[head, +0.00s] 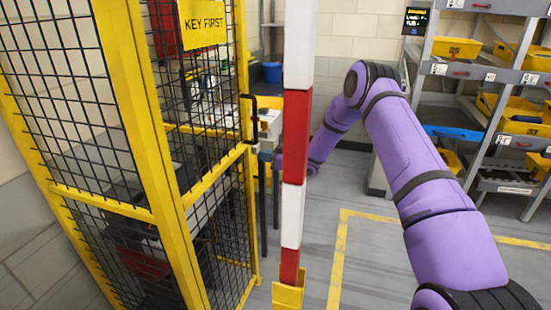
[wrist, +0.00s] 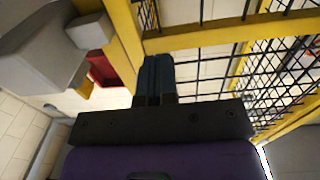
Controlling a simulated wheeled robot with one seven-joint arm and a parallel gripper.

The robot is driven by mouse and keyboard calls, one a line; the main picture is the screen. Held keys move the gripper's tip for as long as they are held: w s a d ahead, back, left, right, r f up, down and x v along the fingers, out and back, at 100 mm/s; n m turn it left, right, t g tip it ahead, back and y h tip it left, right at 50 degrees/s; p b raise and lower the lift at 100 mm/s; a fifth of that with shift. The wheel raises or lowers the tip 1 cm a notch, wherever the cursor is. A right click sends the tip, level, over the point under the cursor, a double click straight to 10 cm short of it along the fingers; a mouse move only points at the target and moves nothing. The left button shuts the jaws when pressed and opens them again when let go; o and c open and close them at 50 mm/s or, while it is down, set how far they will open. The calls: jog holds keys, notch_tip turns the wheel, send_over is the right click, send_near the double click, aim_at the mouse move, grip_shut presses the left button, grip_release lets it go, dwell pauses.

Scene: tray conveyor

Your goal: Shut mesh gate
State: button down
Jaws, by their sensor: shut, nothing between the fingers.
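The mesh gate (head: 222,160) has a yellow frame, black mesh and a yellow "KEY FIRST" sign (head: 202,24) near its top. A dark handle (head: 250,118) is on its right edge. I cannot tell whether a gap remains at that edge. My arm reaches behind the striped post, which hides most of my gripper in the head view. In the wrist view my gripper (wrist: 156,82) is shut and empty. Its fingertips are at a yellow frame bar (wrist: 205,40), with mesh beside it; I cannot tell whether they touch.
A red-and-white post (head: 294,140) stands in front of my forearm, right of the gate. Fixed mesh fencing (head: 75,105) is at the left. A shelf rack with yellow bins (head: 457,48) stands at the right. Floor with yellow lines (head: 375,235) is clear between.

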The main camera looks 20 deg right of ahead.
aim_at(245, 152)
jog(key=shift+x, duration=2.9)
